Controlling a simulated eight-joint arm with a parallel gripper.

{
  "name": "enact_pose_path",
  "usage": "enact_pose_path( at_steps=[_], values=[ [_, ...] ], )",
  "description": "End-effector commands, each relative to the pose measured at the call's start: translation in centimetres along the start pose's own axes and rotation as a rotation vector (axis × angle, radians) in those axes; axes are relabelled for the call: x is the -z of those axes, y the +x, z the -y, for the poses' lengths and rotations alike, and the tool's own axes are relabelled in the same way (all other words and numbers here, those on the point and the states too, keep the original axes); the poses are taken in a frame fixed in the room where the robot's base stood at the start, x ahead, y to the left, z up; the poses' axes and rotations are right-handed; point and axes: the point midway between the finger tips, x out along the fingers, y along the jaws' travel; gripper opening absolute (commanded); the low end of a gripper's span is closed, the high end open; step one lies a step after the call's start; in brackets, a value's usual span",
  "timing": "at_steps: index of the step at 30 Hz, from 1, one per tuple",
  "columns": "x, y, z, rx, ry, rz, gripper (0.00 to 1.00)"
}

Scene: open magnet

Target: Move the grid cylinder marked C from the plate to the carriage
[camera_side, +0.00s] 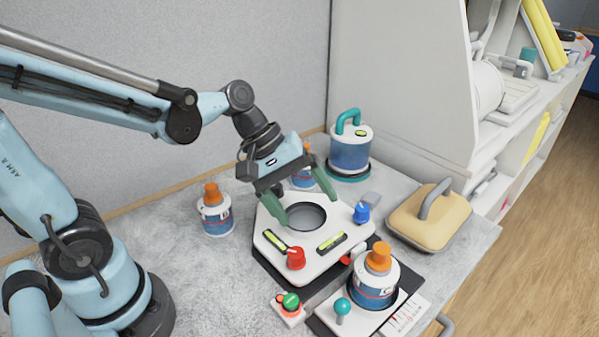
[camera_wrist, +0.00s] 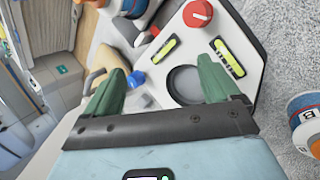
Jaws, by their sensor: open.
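The white plate (camera_side: 338,222) has an empty round recess; the recess also shows empty in the wrist view. A white-and-blue cylinder with an orange knob (camera_side: 375,285) stands upright on the carriage (camera_side: 361,320) at the front right; I cannot read its letter. It is partly seen at the top of the wrist view (camera_wrist: 131,8). No cylinder stands on the plate. My gripper (camera_side: 309,211) is open and empty above the plate, its green fingers on either side of the recess; they also show in the wrist view (camera_wrist: 160,72).
A similar cylinder (camera_side: 215,212), marked B in the wrist view (camera_wrist: 307,122), stands left of the plate. Another (camera_side: 304,178) is partly hidden behind my gripper. A teal-handled canister (camera_side: 350,152) stands behind. A yellow handled block (camera_side: 430,222) lies right. Red (camera_side: 296,258) and blue (camera_side: 361,213) knobs rise from the plate.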

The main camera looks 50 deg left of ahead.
Motion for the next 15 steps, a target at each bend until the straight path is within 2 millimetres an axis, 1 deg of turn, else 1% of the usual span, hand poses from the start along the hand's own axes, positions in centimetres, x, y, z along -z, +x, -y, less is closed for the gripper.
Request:
enact_pose_path(
  at_steps=[1, 3, 9, 12, 15],
  values=[
    [0.1, -0.7, 0.8, 0.018, 0.113, -0.068, 0.89],
    [0.7, -1.6, 1.7, 0.053, 0.287, -0.167, 0.89],
    [2.1, -4.2, 3.8, 0.186, 0.739, -0.391, 0.89],
    [2.6, -5.1, 4.3, 0.245, 0.892, -0.457, 0.89],
    [2.9, -5.6, 4.6, 0.283, 0.983, -0.493, 0.89]
  ],
)
